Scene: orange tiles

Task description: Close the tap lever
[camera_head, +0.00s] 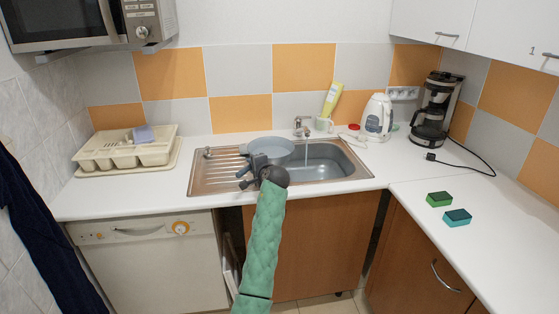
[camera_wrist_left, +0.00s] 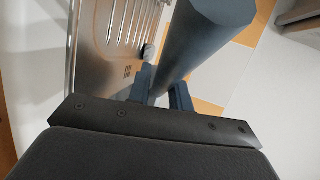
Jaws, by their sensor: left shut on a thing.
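The tap (camera_head: 300,128) stands at the back of the sink, with its small lever (camera_head: 298,119) on top. A thin stream, which looks like water, falls from its spout. A blue-grey pan (camera_head: 272,147) is over the left part of the sink, left of the tap. My left gripper (camera_head: 258,164) is shut on the pan's handle, in front of the pan and apart from the tap. In the left wrist view the blue-grey handle (camera_wrist_left: 190,50) rises between the dark fingers (camera_wrist_left: 162,88). The tap is not seen there. My right gripper is not in view.
The steel sink (camera_head: 345,172) has a ribbed drainer (camera_head: 215,172) at left. A cup (camera_head: 324,124), yellow bottle (camera_head: 333,98), kettle (camera_head: 378,117) and coffee maker (camera_head: 435,110) stand right of the tap. Two sponges (camera_head: 439,199) lie on the right counter. A dish rack (camera_head: 125,152) is at left.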

